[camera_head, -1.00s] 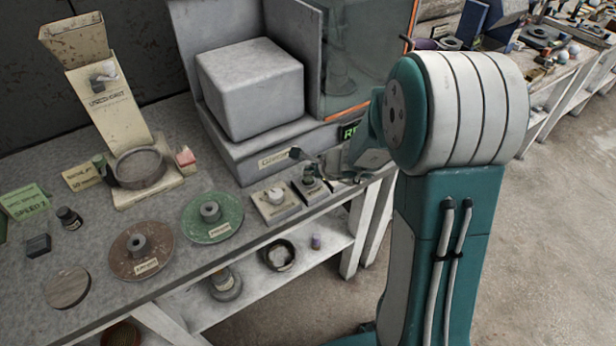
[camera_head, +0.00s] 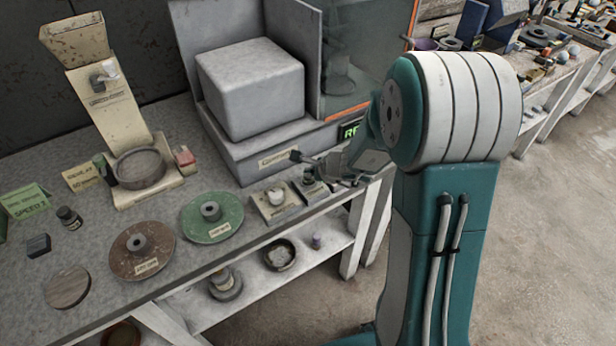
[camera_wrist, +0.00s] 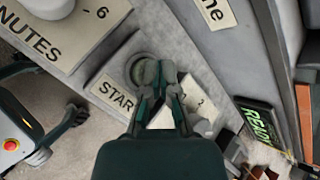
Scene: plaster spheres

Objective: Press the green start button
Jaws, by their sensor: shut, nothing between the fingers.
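The start button (camera_wrist: 138,66) shows in the wrist view as a dull green round piece on a plate, beside a label reading START (camera_wrist: 110,92). My gripper (camera_wrist: 157,68) is shut and empty. Its fingertips overlap the button's lower right side in this view and partly hide it. In the head view the button's small plate (camera_head: 310,192) lies at the bench's front edge, with my gripper (camera_head: 320,176) close over it. I cannot tell whether the fingertips touch the button.
A grey machine with a green READY sign (camera_head: 350,131) stands behind the button. A plate with a pale knob (camera_head: 276,197) sits just left of it. A green disc (camera_head: 212,217) and a brown disc (camera_head: 141,249) lie farther left. A lower shelf runs beneath.

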